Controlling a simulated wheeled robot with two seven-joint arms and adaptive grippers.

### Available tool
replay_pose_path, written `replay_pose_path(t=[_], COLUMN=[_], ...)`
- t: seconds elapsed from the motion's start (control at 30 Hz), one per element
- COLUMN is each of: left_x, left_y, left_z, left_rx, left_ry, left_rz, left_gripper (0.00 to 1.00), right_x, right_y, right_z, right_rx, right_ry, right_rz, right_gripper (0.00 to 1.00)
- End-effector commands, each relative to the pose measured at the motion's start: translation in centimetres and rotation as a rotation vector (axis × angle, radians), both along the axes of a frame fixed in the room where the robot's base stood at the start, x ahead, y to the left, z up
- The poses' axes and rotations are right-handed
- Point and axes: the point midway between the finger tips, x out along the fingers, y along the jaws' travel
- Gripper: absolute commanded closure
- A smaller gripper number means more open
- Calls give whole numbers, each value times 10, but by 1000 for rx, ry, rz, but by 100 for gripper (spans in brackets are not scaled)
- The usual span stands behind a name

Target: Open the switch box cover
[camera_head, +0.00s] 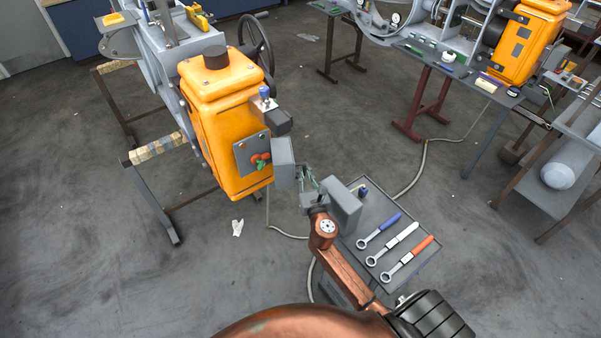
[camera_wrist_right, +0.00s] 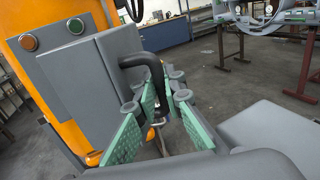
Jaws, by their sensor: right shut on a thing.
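The orange housing (camera_head: 226,120) carries a grey switch panel (camera_head: 252,151) with small coloured buttons and a red and green knob. The grey box cover (camera_head: 284,163) stands out at the panel's right side, and the knob area shows in the head view. In the right wrist view the cover (camera_wrist_right: 85,95) fills the left, beside the red and green buttons (camera_wrist_right: 53,34). My right gripper (camera_head: 308,183) is at the cover's outer side. Its green-padded fingers (camera_wrist_right: 160,105) are shut on the cover's black handle (camera_wrist_right: 147,66). My left gripper is out of view.
A dark tray (camera_head: 398,228) with blue, white and red-handled wrenches stands right of my right arm. A handwheel (camera_head: 257,42) is behind the housing. Workbenches with another orange housing (camera_head: 522,45) stand at the back right.

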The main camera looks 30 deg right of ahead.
Motion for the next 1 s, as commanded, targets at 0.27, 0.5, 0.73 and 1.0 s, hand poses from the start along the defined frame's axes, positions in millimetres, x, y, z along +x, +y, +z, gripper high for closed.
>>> replay_pose_path(t=[0.27, 0.5, 0.73, 1.0], left_x=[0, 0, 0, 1], left_y=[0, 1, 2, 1], left_z=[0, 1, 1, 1], left_rx=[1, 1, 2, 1], left_ry=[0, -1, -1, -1], left_rz=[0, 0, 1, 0], left_gripper=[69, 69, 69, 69], right_x=[0, 0, -8, -58], right_y=[-3, -3, 0, 15], right_z=[1, 1, -1, -1], right_rx=[0, 0, -1, 1], right_ry=[-2, -1, 1, 1], right_rz=[-4, -3, -3, -3], right_gripper=[90, 84, 84, 84])
